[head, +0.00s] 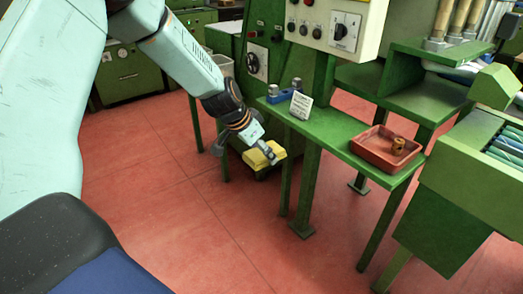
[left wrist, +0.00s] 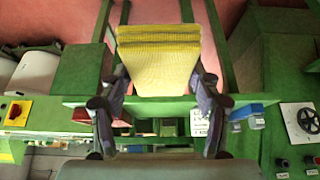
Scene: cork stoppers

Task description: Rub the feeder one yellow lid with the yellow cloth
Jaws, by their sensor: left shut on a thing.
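My left gripper (head: 269,153) reaches in from the left and is shut on the yellow cloth (head: 256,159), beside the left end of the green bench. In the left wrist view the cloth (left wrist: 160,68) looks ribbed and hangs flat between the two fingers, with a fold across its far end. The feeder one yellow lid cannot be told apart from the cloth in either view. My right gripper is not in view.
A green bench (head: 338,142) carries a blue item (head: 279,96), a small white sign (head: 301,105) and a red tray (head: 368,154) with a cork-coloured piece (head: 398,145). A green machine with a control panel (head: 335,25) stands behind. The red floor (head: 165,225) at left is clear.

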